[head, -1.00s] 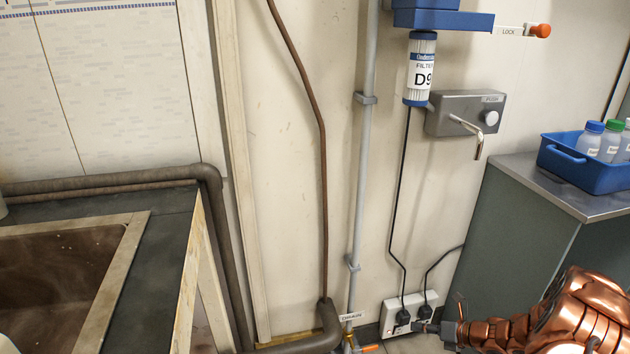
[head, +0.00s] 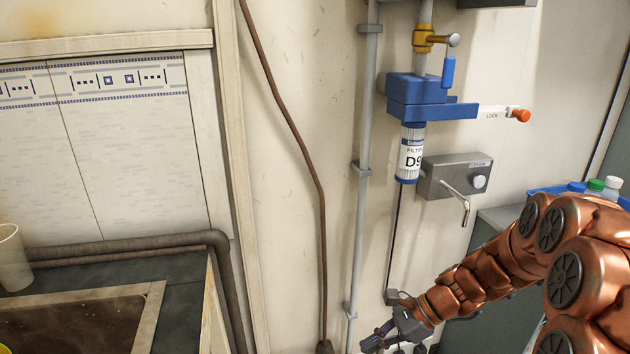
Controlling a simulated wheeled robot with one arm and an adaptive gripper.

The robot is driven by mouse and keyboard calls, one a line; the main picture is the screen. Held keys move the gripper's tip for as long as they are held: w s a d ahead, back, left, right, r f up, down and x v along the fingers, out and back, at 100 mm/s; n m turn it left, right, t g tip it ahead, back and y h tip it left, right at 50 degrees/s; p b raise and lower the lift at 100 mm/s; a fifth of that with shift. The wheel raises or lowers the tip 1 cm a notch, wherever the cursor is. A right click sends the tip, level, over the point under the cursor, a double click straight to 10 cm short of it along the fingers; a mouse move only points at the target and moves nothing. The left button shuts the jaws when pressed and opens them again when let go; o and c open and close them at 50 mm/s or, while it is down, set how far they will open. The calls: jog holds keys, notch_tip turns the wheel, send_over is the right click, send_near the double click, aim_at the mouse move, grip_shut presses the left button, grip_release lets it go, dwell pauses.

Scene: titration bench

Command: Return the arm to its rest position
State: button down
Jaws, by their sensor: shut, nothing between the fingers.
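My copper-coloured arm (head: 485,287) reaches in from the lower right of the head view. My gripper (head: 372,343) is low in the picture, in front of the wall and right of the grey vertical pipe. Its fingers are dark and look closed, with nothing seen in them. The arm and gripper hide most of the socket area on the wall below.
A blue housing (head: 420,95) with the D9 filter (head: 411,153) hangs on the wall, beside a grey tap box (head: 453,177). A blue crate (head: 545,190) of bottles stands at right, partly hidden by my arm. The sink (head: 75,322) is at left, with a white cup (head: 12,258).

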jog(key=s+r+n+g+h+p, duration=0.2)
jog(key=s+r+n+h+p, duration=0.2)
jog(key=s+r+n+p, duration=0.75)
jog(key=s+d+r+n+h+p, duration=0.2)
jog(key=s+d+r, duration=0.1)
jog(key=s+r, duration=0.4)
jog(key=s+d+r+n+h+p, duration=0.2)
jog(key=s+d+r+n+h, duration=0.1)
jog(key=s+r, duration=0.4)
jog(key=shift+s+d+t+h+p, duration=0.15)
jog(key=shift+t+h+p, duration=0.15)
jog(key=shift+t+p, duration=0.1)
jog(key=shift+r, duration=0.1)
